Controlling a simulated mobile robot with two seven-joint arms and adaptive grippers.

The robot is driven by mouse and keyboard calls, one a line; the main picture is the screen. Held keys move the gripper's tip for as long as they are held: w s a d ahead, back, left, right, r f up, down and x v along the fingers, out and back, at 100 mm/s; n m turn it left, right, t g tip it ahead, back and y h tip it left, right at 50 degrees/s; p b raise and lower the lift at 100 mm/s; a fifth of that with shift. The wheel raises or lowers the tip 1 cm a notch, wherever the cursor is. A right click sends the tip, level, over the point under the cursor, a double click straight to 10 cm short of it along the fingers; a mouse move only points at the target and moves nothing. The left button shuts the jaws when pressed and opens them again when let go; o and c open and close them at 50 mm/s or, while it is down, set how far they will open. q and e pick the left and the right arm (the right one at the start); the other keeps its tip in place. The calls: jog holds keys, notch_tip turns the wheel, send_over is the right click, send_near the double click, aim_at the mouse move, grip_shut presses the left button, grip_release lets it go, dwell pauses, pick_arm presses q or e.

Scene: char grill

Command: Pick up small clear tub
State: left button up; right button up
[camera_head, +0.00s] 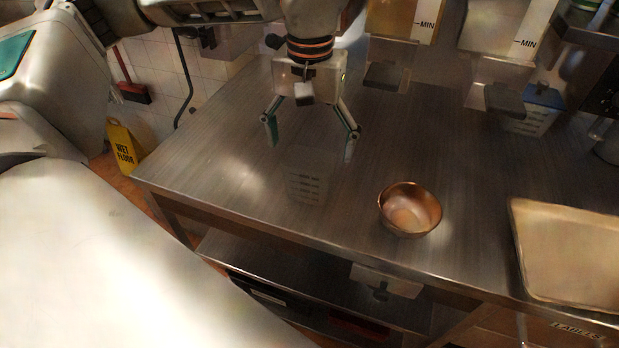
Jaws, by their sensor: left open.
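A small clear tub (305,185) with dark measuring marks stands on the steel table (230,150), left of the copper bowl. Its see-through walls are faint, so its rim is hard to make out. My left gripper (311,138) comes down from the top of the picture with its two fingers spread wide. It is open and empty, and its tips show just above the tub in the picture. I cannot tell the exact gap between the fingertips and the tub. My right gripper is not in view.
A copper bowl (409,208) sits right of the tub. A metal tray (568,250) lies at the right front. A clear container with a blue lid (532,115) and dispensers marked MIN (510,35) are farther back. A yellow wet-floor sign (124,148) stands on the floor at left.

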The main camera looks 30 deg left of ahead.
aim_at(309, 161)
pick_arm(q)
notch_tip(309, 161, down, 4)
jog(key=shift+s+f, duration=0.1)
jog(key=shift+f, duration=0.1)
jog(key=c, duration=1.6)
